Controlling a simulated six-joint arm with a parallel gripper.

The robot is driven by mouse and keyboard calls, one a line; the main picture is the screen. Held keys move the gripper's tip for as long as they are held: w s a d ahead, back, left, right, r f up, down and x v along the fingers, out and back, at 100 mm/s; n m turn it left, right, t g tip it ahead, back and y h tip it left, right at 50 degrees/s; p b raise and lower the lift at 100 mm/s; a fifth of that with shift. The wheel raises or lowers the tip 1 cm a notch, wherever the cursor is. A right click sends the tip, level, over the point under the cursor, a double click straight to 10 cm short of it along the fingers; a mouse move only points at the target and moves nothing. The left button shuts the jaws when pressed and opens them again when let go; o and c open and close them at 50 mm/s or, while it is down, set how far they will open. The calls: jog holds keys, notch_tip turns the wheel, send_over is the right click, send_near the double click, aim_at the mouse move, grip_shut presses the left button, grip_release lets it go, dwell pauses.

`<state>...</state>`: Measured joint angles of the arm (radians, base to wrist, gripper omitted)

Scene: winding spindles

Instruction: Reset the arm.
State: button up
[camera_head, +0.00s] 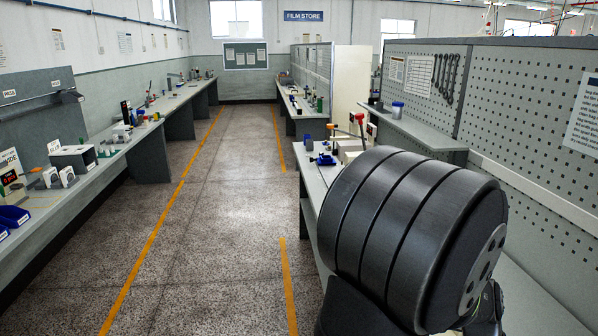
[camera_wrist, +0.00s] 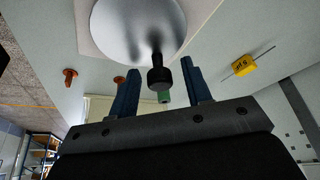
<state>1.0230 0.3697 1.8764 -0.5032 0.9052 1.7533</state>
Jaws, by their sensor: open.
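In the wrist view my gripper (camera_wrist: 160,68) is open, with its two blue fingers apart. A dark knob (camera_wrist: 160,76) shows between the fingers in the picture. It stands in front of a round silver disc (camera_wrist: 130,22) on a pale square plate. I cannot tell how far the knob is from the fingers, and no contact with either finger shows. My gripper is not visible in the head view, where a large dark ribbed arm part of mine fills the lower right.
In the wrist view a yellow block (camera_wrist: 243,65) with thin wires lies right of the disc. In the head view a pegboard (camera_head: 535,110) backs the right bench, and the aisle floor (camera_head: 225,200) is clear.

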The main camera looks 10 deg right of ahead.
jog(key=v, duration=1.8)
jog(key=x, duration=1.7)
jog(key=shift+s+f, duration=0.1)
jog(key=shift+f, duration=0.15)
jog(key=shift+d+f, duration=0.15)
jog(key=shift+f, duration=0.15)
jog(key=shift+w+d+r+n+t+h, duration=0.1)
jog(key=shift+w+n+t+h, duration=0.2)
jog(key=shift+n, duration=0.8)
jog(key=shift+w+d+n+t+h, duration=0.1)
jog(key=shift+w+n+t+h, duration=0.15)
jog(key=shift+n, duration=0.85)
